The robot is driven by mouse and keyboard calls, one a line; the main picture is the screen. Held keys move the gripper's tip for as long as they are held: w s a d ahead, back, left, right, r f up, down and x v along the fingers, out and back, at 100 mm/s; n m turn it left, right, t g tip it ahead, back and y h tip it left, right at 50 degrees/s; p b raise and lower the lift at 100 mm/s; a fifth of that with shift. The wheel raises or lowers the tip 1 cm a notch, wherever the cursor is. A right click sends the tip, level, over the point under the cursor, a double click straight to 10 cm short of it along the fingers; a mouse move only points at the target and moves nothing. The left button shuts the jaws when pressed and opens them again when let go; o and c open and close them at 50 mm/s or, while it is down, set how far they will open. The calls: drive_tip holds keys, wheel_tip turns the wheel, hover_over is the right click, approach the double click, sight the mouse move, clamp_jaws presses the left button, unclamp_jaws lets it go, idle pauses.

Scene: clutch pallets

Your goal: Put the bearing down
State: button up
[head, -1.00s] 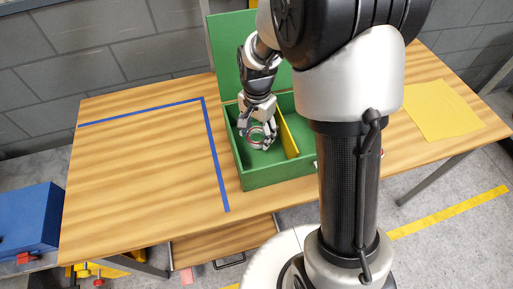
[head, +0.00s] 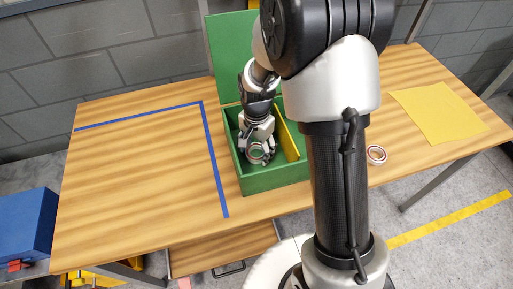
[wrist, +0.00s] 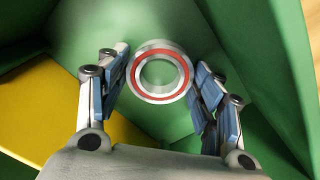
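The bearing, a silver ring with a red band (head: 256,145), is inside the left compartment of the green box (head: 275,179). In the wrist view the bearing (wrist: 135,82) lies face-on between the fingertips. My gripper (head: 257,154) reaches down into that compartment. Its fingers (wrist: 160,75) stand apart on both sides of the bearing, with a gap at the left finger; the right fingers are very close to its edge. The gripper looks open. I cannot tell for sure that the bearing rests flat on the box floor.
A yellow divider (head: 288,140) runs along the gripper's right. The green lid (head: 226,55) stands raised behind. A second bearing (head: 376,154) lies on the table near a yellow sheet (head: 440,112). A blue tape line (head: 213,150) bounds clear table at the left.

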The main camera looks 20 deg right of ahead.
drive_tip(key=o, duration=0.4)
drive_tip(key=shift+c, duration=0.2)
drive_tip(key=shift+r, duration=0.1)
drive_tip(key=s+r+n+t+p, duration=0.15)
drive_tip(key=s+r, duration=0.25)
drive_tip(key=r, duration=0.8)
drive_tip(key=s+r+n+t+p, duration=0.1)
drive_tip(key=s+r+n+p, duration=0.25)
drive_tip(key=r, duration=0.75)
drive_tip(key=s+r+n+t, duration=0.1)
drive_tip(key=s+r+n, duration=0.1)
drive_tip(key=s, duration=0.5)
drive_tip(key=s+r+n+t, duration=0.1)
drive_tip(key=s+r+n, duration=0.2)
drive_tip(key=s, duration=0.4)
drive_tip(key=shift+n+b, duration=0.3)
drive_tip(key=shift+b, duration=0.1)
drive_tip(key=shift+d, duration=0.1)
